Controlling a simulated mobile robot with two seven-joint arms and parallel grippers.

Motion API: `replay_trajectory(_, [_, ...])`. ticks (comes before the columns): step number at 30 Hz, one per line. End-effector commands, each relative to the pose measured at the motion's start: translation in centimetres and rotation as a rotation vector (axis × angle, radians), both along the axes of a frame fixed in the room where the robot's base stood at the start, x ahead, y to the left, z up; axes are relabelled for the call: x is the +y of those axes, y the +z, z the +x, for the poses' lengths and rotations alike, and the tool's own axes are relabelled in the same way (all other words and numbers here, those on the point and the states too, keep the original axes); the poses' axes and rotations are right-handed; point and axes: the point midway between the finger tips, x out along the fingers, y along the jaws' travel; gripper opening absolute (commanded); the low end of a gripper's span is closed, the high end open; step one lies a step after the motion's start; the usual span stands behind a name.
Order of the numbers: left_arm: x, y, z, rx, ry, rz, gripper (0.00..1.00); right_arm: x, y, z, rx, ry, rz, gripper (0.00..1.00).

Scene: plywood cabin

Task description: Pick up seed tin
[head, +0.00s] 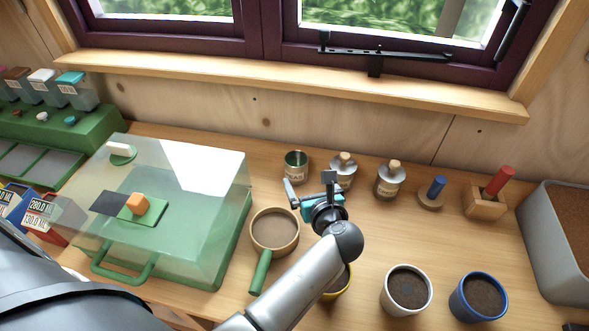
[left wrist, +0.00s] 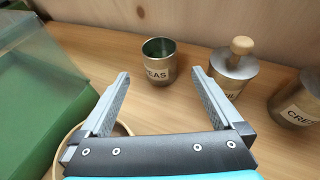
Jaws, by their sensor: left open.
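An open metal tin with a green inside (head: 296,166) stands on the wooden counter below the window sill; its label, partly readable as "EAS", shows in the left wrist view (left wrist: 159,62). To its right stand two metal tins with wooden knobs, the nearer one (head: 343,170) also in the left wrist view (left wrist: 232,70), the other (head: 389,181) labelled "CRE…" there (left wrist: 297,100). My left gripper (head: 310,186) is open and empty, in front of the open tin, its fingers (left wrist: 162,82) pointing toward it without touching. My right gripper is not in view.
A green case with a clear lid (head: 190,190) stands left of the tins.

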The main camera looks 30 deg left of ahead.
Motion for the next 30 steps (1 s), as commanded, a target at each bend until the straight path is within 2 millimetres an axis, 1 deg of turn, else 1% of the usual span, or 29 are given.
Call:
replay_trajectory(6, [2.8, -1.7, 3.1, -0.002, 0.003, 0.004, 1.00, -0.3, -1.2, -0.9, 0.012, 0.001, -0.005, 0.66])
replay_trajectory(12, [5.0, -3.2, 5.6, -0.002, 0.003, 0.001, 1.00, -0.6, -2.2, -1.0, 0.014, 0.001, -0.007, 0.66])
replay_trajectory(20, [6.1, -4.0, 6.7, -0.001, 0.003, -0.002, 1.00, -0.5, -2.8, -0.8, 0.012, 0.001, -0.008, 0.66])
replay_trajectory(26, [7.3, -5.9, 8.3, -0.001, 0.004, -0.001, 1.00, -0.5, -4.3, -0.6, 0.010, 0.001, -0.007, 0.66])
replay_trajectory(30, [8.3, -6.5, 9.4, -0.001, 0.004, -0.001, 1.00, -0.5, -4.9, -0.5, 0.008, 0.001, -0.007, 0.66])
